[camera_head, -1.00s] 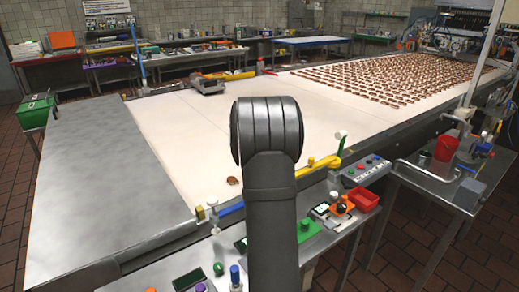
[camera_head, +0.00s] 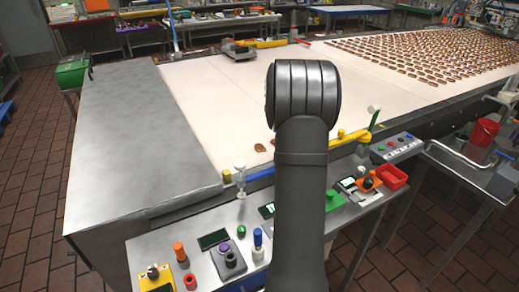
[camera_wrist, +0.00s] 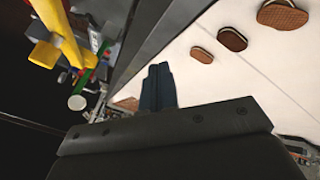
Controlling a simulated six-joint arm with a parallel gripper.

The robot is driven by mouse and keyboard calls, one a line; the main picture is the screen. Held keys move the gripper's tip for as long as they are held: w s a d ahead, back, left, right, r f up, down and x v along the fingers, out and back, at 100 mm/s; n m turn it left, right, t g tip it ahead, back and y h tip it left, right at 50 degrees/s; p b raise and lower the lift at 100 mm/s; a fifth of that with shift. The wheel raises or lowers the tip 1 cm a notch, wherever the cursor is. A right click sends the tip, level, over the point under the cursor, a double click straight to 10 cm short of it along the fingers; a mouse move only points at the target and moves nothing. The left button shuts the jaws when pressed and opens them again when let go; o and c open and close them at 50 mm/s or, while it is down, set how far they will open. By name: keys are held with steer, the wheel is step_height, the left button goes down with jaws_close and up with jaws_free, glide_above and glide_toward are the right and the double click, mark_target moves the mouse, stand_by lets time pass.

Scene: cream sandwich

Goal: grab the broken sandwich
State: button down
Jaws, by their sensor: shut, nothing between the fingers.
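My gripper (camera_wrist: 159,70) shows in the wrist view as two dark blue fingers, shut together with nothing between them, over the white belt (camera_wrist: 200,105). Brown sandwiches lie on the belt around it: a long one (camera_wrist: 283,15) at the top right, a shorter one (camera_wrist: 232,38), a small one (camera_wrist: 201,55) right of the fingertips, and one (camera_wrist: 128,104) left of the fingers. I cannot tell for sure which is broken. In the head view, a small brown piece (camera_head: 259,147) lies on the belt's near edge, left of my arm. My arm hides the gripper there.
Many sandwiches (camera_head: 425,55) lie in rows at the belt's far right. A steel table (camera_head: 130,140) borders the belt on the left. A yellow bar (camera_head: 350,136) and a control panel (camera_head: 230,260) stand along the near edge. The belt's middle is clear.

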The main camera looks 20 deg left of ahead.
steer(key=c, duration=0.9)
jaws_free()
steer(key=shift+c, duration=0.2)
steer(key=n+g+y, duration=0.2)
steer(key=n+y, duration=0.7)
glide_toward(260, 148)
steer(key=shift+w+a+f+h, duration=0.15)
steer(key=shift+a+f, duration=0.1)
steer(key=shift+f, duration=0.25)
steer(key=shift+w+a+f+h, duration=0.15)
steer(key=shift+w+a+f, duration=0.1)
steer(key=shift+f, duration=0.25)
steer(key=shift+x, duration=2.85)
